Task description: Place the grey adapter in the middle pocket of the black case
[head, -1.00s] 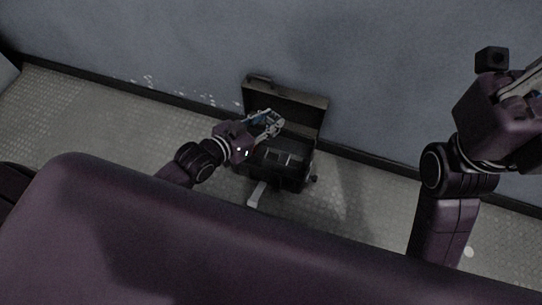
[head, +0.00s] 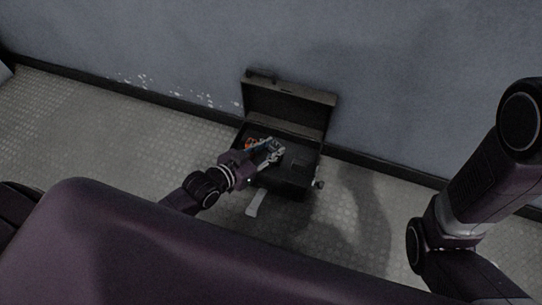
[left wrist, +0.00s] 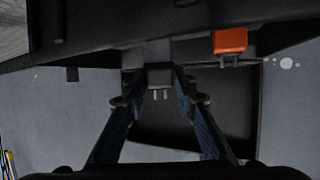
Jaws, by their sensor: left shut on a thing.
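The black case (head: 309,139) stands open on the floor against the wall, its lid (head: 290,103) raised at the back. My left gripper (head: 275,153) is over the case interior and hides much of it, including the middle pocket. In the left wrist view my left gripper (left wrist: 158,84) is shut on the grey adapter (left wrist: 158,75), a small block with two pins between the fingertips. I cannot tell whether the adapter touches the case. The right gripper is out of view.
An orange adapter (head: 250,142) is at the left of the case; it also shows in the left wrist view (left wrist: 230,41), beside the grey one. A pale strip (head: 256,203) lies on the floor in front. The floor to the left is clear.

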